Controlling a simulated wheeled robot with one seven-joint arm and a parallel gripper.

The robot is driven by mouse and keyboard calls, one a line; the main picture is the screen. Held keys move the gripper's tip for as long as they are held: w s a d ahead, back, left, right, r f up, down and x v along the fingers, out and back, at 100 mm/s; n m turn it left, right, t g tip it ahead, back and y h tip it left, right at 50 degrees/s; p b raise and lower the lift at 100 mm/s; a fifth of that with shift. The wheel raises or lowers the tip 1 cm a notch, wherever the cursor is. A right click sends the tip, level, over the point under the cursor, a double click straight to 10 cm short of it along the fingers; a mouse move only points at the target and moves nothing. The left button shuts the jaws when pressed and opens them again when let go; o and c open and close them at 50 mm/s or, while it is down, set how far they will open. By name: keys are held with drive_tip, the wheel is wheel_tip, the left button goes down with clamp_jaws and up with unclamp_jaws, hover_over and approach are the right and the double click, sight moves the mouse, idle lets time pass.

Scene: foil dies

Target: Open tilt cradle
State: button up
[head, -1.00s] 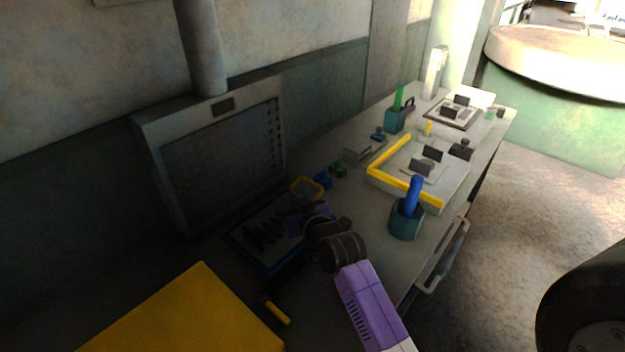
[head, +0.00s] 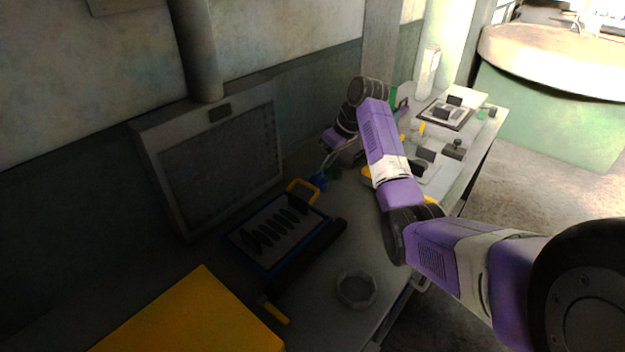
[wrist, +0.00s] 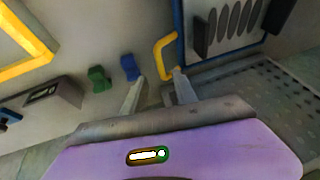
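A blue-framed tray (head: 243,236) with a row of dark oval plates, which looks like the tilt cradle, lies on the bench in the head view. A yellow loop handle (head: 310,184) stands at its far edge. In the wrist view the blue frame (wrist: 179,40) is at the upper right, with the handle (wrist: 158,60) on its left side. My gripper (head: 326,162) is just beyond the handle. In the wrist view my gripper (wrist: 160,90) has its two fingers apart, with nothing held. The handle's lower end shows near the right fingertip; I cannot tell whether they touch.
Small blue (wrist: 130,67) and green (wrist: 98,78) blocks sit beside the left finger. A slotted grey holder (wrist: 52,98) is farther left. A perforated panel (head: 225,155) leans at the wall. A yellow box (head: 190,315) and a grey octagonal ring (head: 357,288) are nearer.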

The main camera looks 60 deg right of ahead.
drive_tip(key=shift+p+x, duration=0.4)
drive_tip(key=shift+x, duration=3.45)
clamp_jaws()
